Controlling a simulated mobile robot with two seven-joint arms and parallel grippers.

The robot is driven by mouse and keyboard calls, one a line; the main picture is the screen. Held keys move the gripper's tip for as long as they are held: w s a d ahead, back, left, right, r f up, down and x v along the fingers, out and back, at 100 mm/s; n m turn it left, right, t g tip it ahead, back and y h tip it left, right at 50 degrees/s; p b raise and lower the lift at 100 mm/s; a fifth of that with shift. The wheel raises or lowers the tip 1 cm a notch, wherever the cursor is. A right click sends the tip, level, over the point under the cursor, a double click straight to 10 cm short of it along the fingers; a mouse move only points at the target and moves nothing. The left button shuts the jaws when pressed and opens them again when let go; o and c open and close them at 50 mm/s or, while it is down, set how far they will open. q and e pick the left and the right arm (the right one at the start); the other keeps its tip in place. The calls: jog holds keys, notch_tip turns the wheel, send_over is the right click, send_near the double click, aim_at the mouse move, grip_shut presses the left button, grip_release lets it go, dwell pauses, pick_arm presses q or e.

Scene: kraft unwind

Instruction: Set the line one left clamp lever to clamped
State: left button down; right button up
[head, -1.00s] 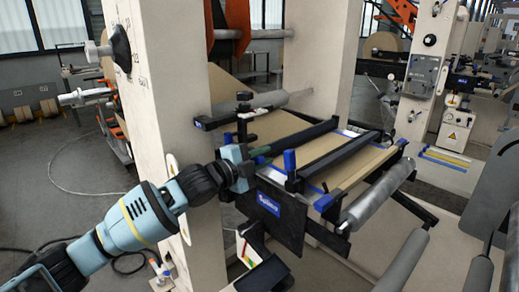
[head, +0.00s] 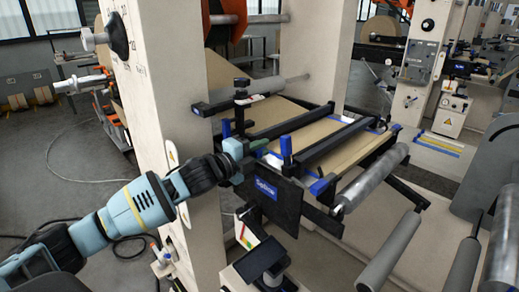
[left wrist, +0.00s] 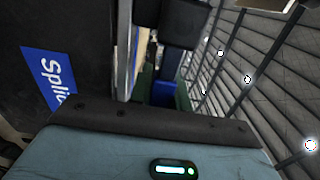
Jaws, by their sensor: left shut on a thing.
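The splice table carries a dark front panel (head: 285,207) with a blue "Splice" label, which also shows in the left wrist view (left wrist: 48,78). Two black clamp bars cross its brown web; the left bar (head: 293,122) ends near my left gripper (head: 240,158). That gripper is at the table's front left corner and is shut on the left clamp lever, mostly hidden by the fingers. A blue part, likely of this lever, shows between the fingers in the left wrist view (left wrist: 163,95). The right bar's blue lever (head: 286,148) stands upright. My right gripper is not in view.
A cream machine post (head: 155,110) stands close behind my left wrist. Grey rollers (head: 372,180) lie right of the table, with more rollers at the lower right. A dark screen-like box (head: 262,258) sits below the panel.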

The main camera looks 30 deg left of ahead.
pick_arm(q)
jog(key=c, duration=1.3)
grip_release()
jog(key=shift+w, duration=0.1)
jog(key=v, duration=0.7)
jog(key=shift+s+a+b, duration=0.1)
jog(key=shift+s+b, duration=0.25)
jog(key=shift+s, duration=0.05)
